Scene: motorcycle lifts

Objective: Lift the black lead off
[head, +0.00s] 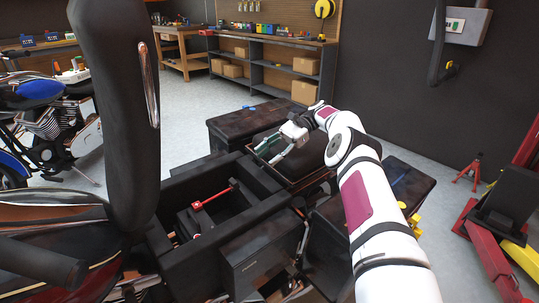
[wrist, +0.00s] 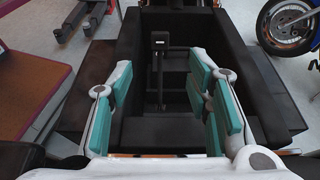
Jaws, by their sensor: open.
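A black lead (wrist: 160,42) shows in the wrist view as a small square black head on a thin dark stem, upright inside a dark open box (wrist: 236,30). I cannot make the black lead out clearly in the head view. My gripper (head: 270,147) is open, with teal pads on its white fingers, above the right side of the dark box area. In the wrist view the open fingers (wrist: 163,100) stand apart on both sides of the lead's line, with nothing between the pads. The lead's head lies beyond the fingertips, and its lower end is hard to tell.
A red lead (head: 215,197) lies in the black box frame (head: 160,243). A tall black seat (head: 112,110) blocks part of the left. A blue motorcycle (head: 40,110) stands at far left, a red stand (head: 468,172) at right. Grey floor is free behind.

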